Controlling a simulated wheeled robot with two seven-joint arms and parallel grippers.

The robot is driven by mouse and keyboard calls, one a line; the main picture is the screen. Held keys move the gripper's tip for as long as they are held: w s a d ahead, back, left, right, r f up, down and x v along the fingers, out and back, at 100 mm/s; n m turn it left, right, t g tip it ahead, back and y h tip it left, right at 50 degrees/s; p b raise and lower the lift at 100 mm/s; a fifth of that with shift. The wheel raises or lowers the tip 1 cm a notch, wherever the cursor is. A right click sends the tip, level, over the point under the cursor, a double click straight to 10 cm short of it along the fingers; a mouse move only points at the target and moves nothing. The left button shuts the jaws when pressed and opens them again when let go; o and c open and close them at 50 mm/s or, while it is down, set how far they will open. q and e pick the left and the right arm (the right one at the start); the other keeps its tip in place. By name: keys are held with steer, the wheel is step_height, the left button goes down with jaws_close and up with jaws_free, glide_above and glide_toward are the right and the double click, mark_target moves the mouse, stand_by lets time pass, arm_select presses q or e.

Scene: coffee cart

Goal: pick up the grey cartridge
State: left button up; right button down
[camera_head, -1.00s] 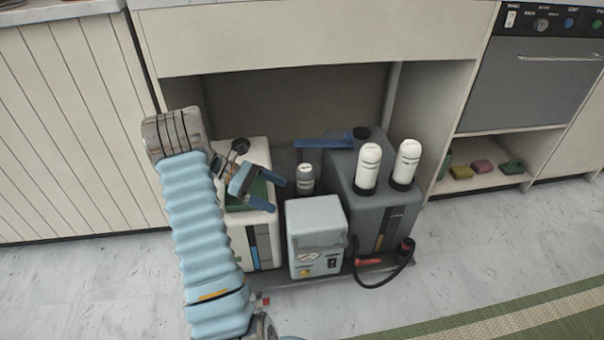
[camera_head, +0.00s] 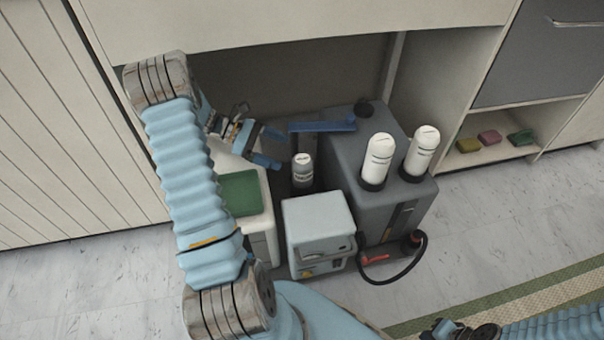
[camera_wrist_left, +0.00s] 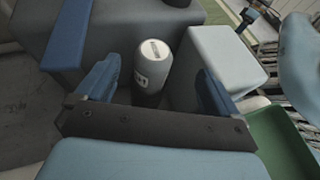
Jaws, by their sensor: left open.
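The grey cartridge (camera_head: 302,172) stands upright between the white box and the big grey unit, behind the pale box. It has a light cap and a label. My left gripper (camera_head: 272,148) is open just to its left, with its fingers pointing towards it.
The pale box (camera_head: 318,222) stands in front of the cartridge. The grey unit (camera_head: 345,175) carries two white cartridges (camera_head: 378,158) (camera_head: 420,150) and a blue lever (camera_head: 322,127) near the grey cartridge. A white box (camera_head: 262,224) with a green top is at left. A black hose (camera_head: 390,279) lies at right.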

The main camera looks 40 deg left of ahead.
mark_target(300, 158)
arm_select(q)
steer(key=x, duration=0.3)
steer(key=shift+d+f, duration=0.1)
steer(key=x, duration=0.2)
steer(key=b+x, duration=0.1)
steer(key=x, duration=0.2)
steer(key=shift+w+f, duration=0.2)
steer(key=shift+w, duration=0.15)
steer(key=shift+c, duration=0.3)
steer(key=c, duration=1.6)
